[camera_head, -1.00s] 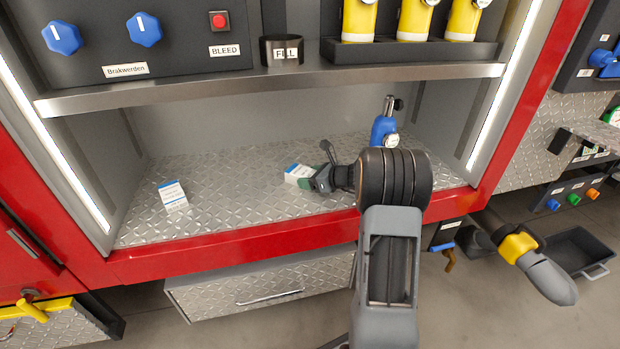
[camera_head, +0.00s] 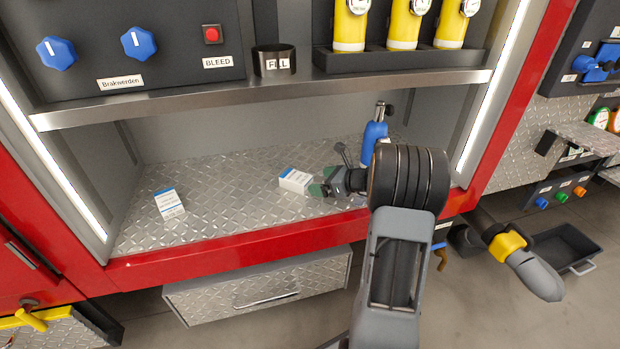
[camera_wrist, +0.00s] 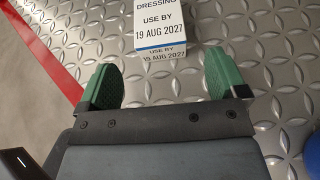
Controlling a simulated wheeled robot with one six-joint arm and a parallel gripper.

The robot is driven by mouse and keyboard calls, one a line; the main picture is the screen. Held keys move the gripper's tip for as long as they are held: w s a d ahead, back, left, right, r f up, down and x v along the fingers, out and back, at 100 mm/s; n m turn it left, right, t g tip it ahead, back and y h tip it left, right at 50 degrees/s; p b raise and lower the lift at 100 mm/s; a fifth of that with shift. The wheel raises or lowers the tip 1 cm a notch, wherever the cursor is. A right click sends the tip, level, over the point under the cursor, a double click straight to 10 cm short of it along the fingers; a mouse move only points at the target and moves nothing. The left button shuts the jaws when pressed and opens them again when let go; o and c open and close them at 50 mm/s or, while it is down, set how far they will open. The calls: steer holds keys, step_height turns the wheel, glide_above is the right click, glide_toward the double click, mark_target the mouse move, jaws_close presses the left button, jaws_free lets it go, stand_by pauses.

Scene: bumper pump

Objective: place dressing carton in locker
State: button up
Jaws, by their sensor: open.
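A white dressing carton (camera_head: 295,181) with a blue stripe lies on the diamond-plate locker floor (camera_head: 235,205). In the wrist view the carton (camera_wrist: 160,25) shows "DRESSING" and "USE BY 19 AUG 2027". My gripper (camera_head: 318,190) is just to the right of it in the head view. In the wrist view its green fingertips (camera_wrist: 164,84) are apart, with only bare floor between them. The carton sits just beyond the tips, clear of them. A second white and blue carton (camera_head: 169,204) stands on the locker floor further left.
A blue bottle-like item (camera_head: 374,134) stands behind my arm at the locker's right. A metal shelf (camera_head: 200,108) with yellow cylinders (camera_head: 405,25) hangs above. The red front sill (camera_head: 220,247) borders the floor. Floor between the two cartons is clear.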

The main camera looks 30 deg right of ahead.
steer(key=v, duration=0.3)
steer(key=shift+s+d+r+p, duration=0.2)
steer(key=shift+s+p, duration=0.1)
steer(key=shift+p, duration=0.1)
steer(key=shift+s+a+r, duration=0.1)
steer(key=shift+s+r, duration=0.05)
steer(key=shift+s, duration=0.1)
steer(key=a+n+g, duration=0.1)
steer(key=a, duration=0.1)
steer(key=s+a+n+g, duration=0.1)
steer(key=a+n, duration=0.1)
steer(key=s+a+r+n+g, duration=0.1)
steer(key=a+n, duration=0.1)
steer(key=shift+a+r+y, duration=0.1)
steer(key=shift+a+y, duration=0.2)
steer(key=s+a+n+g+h, duration=0.2)
steer(key=s+a+n+h, duration=0.2)
steer(key=s+a+n, duration=0.3)
steer(key=s+a+n+g+h, duration=0.3)
steer(key=s+a+n, duration=0.3)
steer(key=s+n, duration=0.5)
steer(key=r+n+h, duration=0.1)
steer(key=n, duration=0.5)
steer(key=shift+a+g, duration=0.3)
steer(key=shift+a, duration=0.05)
